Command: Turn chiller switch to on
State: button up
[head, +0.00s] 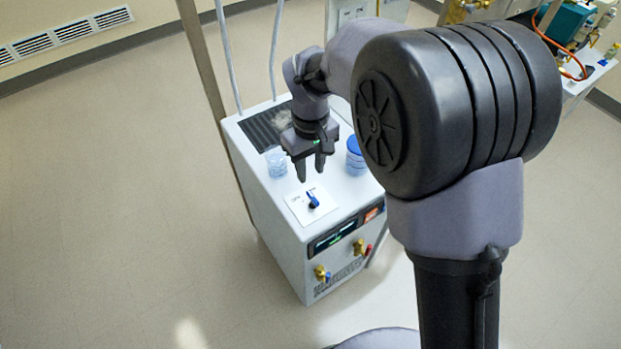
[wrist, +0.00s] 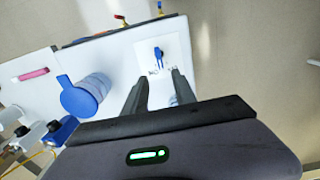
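The chiller (head: 272,226) is a white box unit standing on the floor, with a dark display and brass fittings on its front. Its switch (head: 312,200) is a small blue and dark knob on a white label plate (head: 297,209) on the top, near the front edge. The switch also shows in the wrist view (wrist: 158,55), with small lettering beside it that I cannot read. My gripper (head: 311,172) points down above the chiller top, behind the switch and apart from it. Its two fingers (wrist: 160,80) are spread with nothing between them.
A clear beaker (head: 276,162) stands left of my gripper on the chiller top. A blue-lidded jar (head: 355,157) stands to the right. A dark vent grille lies at the back, with hoses rising behind it. The floor at left is clear.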

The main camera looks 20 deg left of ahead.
notch_tip(320, 180, up, 8)
jog(key=p, duration=0.2)
jog(key=shift+r, duration=0.2)
